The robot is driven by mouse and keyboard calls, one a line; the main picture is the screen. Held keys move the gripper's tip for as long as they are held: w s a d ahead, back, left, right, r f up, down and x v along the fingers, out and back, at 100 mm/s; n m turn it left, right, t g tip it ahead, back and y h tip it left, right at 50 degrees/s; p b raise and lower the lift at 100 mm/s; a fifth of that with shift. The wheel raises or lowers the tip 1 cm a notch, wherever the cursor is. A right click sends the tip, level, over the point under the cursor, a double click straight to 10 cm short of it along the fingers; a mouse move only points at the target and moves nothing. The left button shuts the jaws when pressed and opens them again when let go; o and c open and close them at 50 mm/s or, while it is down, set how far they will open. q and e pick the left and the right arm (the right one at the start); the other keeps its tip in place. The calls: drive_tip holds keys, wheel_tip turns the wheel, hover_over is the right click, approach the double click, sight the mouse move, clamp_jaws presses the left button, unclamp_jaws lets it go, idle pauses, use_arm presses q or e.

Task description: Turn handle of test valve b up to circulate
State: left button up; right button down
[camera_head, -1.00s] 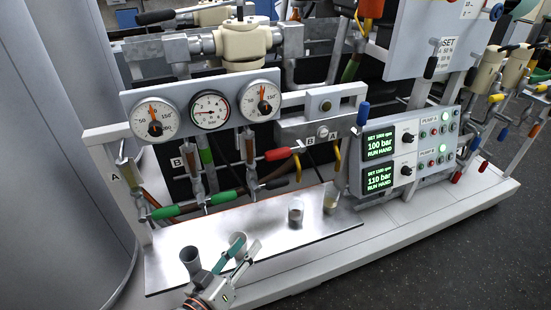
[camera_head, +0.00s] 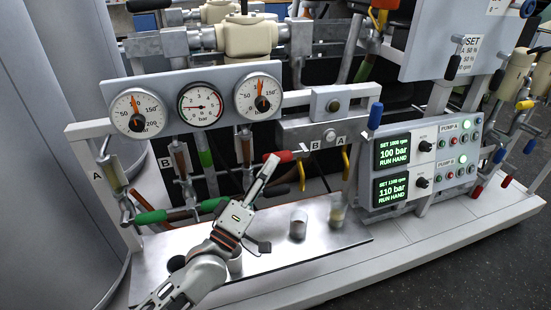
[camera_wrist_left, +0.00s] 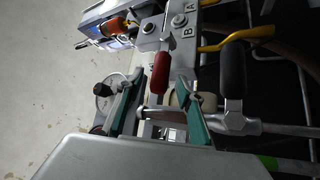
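A red-sleeved lever handle (camera_head: 284,157) is below the gauges, just left of a B label (camera_head: 313,145) on the valve block; I take it for the handle of test valve b. It points roughly left in the head view. My left gripper (camera_head: 270,170) is raised to it. In the left wrist view the red handle (camera_wrist_left: 160,72) lies between the two spread green-grey fingers (camera_wrist_left: 160,95), with gaps on both sides. The gripper is open. A black-sleeved handle (camera_wrist_left: 232,70) is right of the fingers there. My right gripper is not in view.
A metal tray (camera_head: 275,258) below carries sample cups (camera_head: 298,222) and (camera_head: 337,213). Green-sleeved handles (camera_head: 150,217) are at the left. Yellow levers (camera_head: 302,175) hang right of the red handle. The pump panel (camera_head: 420,165) is further right.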

sight(286, 156)
use_arm(q)
drive_tip(key=shift+x, duration=1.95)
